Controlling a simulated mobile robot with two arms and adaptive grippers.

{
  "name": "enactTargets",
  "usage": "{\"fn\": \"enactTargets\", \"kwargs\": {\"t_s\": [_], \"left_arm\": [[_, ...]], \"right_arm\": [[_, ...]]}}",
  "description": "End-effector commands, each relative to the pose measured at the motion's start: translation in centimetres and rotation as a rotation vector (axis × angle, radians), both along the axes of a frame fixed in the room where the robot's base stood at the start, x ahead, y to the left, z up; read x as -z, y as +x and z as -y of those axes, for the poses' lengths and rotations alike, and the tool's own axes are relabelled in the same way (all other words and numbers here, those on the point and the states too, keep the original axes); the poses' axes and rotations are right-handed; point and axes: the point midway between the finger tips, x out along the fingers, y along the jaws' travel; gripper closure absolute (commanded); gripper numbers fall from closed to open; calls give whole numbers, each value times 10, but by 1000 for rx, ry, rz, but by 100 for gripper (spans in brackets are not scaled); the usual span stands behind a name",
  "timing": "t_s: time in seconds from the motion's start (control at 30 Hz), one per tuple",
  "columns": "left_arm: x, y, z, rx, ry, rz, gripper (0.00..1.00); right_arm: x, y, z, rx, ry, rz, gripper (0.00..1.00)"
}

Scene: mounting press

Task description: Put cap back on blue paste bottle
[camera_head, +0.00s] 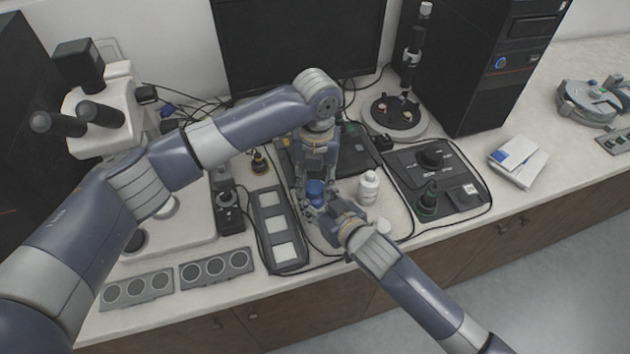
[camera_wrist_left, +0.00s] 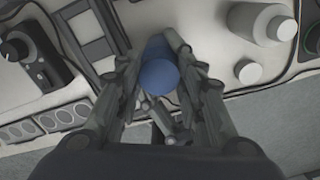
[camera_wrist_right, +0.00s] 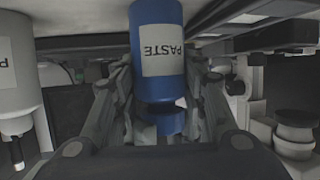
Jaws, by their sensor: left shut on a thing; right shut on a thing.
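The blue paste bottle (camera_wrist_right: 158,50) stands with its PASTE label facing the right wrist camera, which sees it upside down. My right gripper (camera_head: 328,208) is shut on the bottle from the side; its fingers also show in the right wrist view (camera_wrist_right: 165,85). A blue cap (camera_wrist_right: 168,122) is at the neck end of the bottle, with a dark gap between them. My left gripper (camera_head: 316,178) comes from above and is shut on the cap, whose round blue top faces me in the left wrist view (camera_wrist_left: 159,76). I cannot tell whether the cap touches the neck.
A white bottle (camera_head: 368,187) stands just right of the grippers, with a small white round piece (camera_wrist_left: 248,72) near it. A slotted tray (camera_head: 263,200) lies to the left and a dark control box (camera_head: 450,165) to the right. The counter's front edge is close.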

Motion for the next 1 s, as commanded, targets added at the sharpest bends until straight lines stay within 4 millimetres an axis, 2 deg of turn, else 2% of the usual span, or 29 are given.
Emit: {"fn": "enactTargets", "kwargs": {"t_s": [0.03, 0.97, 1.0], "left_arm": [[12, -12, 2, 13, 6, -33, 84], [21, -10, 2, 0, 3, -33, 83], [21, -10, 2, 0, 3, -33, 57]], "right_arm": [[-13, 7, 0, -1, 8, 32, 100], [-12, 6, -2, -3, 5, 33, 100], [-12, 6, -2, -3, 5, 33, 100]]}}
